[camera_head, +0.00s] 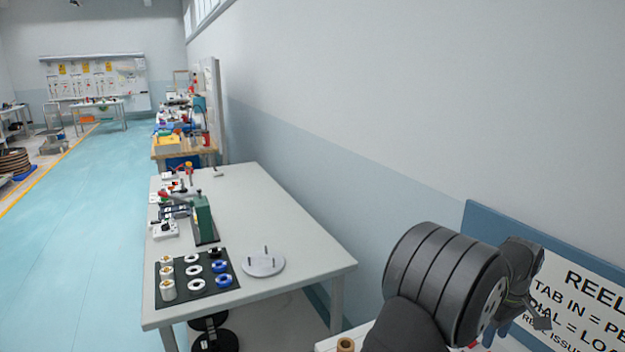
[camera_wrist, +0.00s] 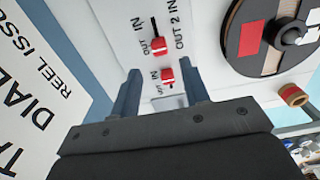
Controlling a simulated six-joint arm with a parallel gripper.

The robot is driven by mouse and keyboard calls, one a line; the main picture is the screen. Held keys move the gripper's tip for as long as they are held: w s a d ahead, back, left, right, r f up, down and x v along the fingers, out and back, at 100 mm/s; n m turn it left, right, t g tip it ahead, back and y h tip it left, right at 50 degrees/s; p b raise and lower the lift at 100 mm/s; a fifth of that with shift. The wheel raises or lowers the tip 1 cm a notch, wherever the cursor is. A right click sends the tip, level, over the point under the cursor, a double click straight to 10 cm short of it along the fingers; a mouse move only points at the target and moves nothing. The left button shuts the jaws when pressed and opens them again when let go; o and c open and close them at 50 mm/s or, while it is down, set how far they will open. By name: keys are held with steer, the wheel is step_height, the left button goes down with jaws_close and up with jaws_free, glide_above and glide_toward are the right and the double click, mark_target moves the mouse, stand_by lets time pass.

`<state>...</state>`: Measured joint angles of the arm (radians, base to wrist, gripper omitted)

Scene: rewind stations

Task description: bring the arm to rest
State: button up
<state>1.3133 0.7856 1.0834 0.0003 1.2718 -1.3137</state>
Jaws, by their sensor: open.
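My gripper (camera_wrist: 160,80) is open in the wrist view, its two blue-grey fingers spread apart. Nothing is held between them. A white panel (camera_wrist: 115,35) lies beyond the fingers, with a lower red tab (camera_wrist: 167,78) and an upper red tab (camera_wrist: 157,47) beside IN and OUT lettering. The lower tab shows in the gap between the fingertips; I cannot tell how close it is. In the head view my dark arm reaches in at the lower right, in front of a blue-framed sign (camera_head: 590,290). The arm hides part of that area.
A black reel (camera_wrist: 265,40) and a small brown spool (camera_wrist: 292,95) are right of the panel in the wrist view. In the head view, a grey table (camera_head: 270,215) holds a black mat (camera_head: 180,257) with rings, a round plate (camera_head: 263,262) and a green device (camera_head: 203,215).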

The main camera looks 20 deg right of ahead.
step_height(320, 180, down, 6)
steer(key=shift+r, duration=0.2)
steer(key=s, duration=0.4)
steer(key=shift+s+f, duration=0.25)
step_height(320, 180, up, 17)
steer(key=w+a+n+h, duration=0.4)
steer(key=w+a+n, duration=0.1)
steer(key=w+a, duration=1.3)
steer(key=shift+w+a+r+h, duration=0.3)
steer(key=shift+w+a+r, duration=0.1)
steer(key=shift+a, duration=0.8)
stand_by(3.1)
